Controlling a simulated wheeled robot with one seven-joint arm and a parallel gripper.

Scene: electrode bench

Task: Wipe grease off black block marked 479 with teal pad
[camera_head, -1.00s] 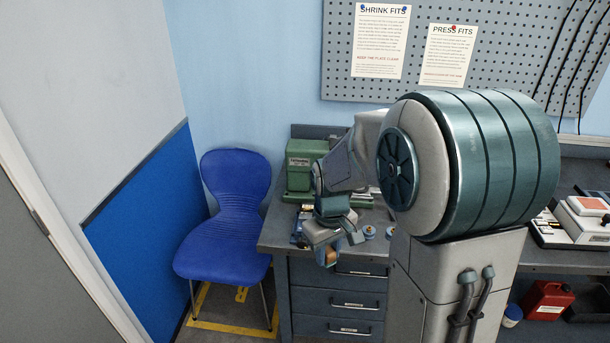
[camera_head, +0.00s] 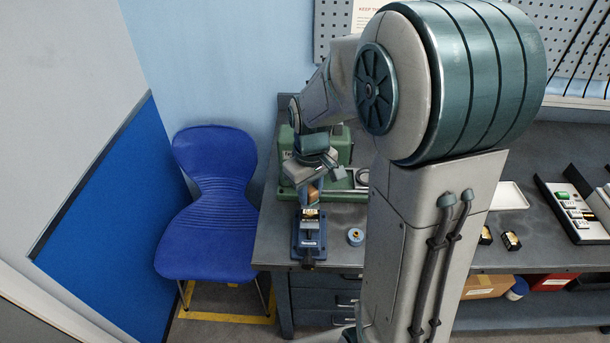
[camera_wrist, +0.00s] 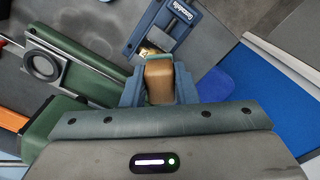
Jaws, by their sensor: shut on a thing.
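My gripper (camera_head: 314,192) is shut on a tan-brown block (camera_wrist: 159,80), which sits between its blue-grey fingers in the wrist view. It is above the left part of the bench, at the back end of a small blue vise (camera_head: 309,243). A small brass-coloured piece (camera_wrist: 147,51) shows at the vise, just beyond the held block; I cannot tell whether they touch.
A green machine (camera_head: 340,150) stands behind the vise. A blue-and-tan round piece (camera_head: 355,237) lies to the vise's right. A white tray (camera_head: 509,196) and a button box (camera_head: 572,210) are farther right. A blue chair (camera_head: 213,205) stands left of the bench (camera_head: 270,235).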

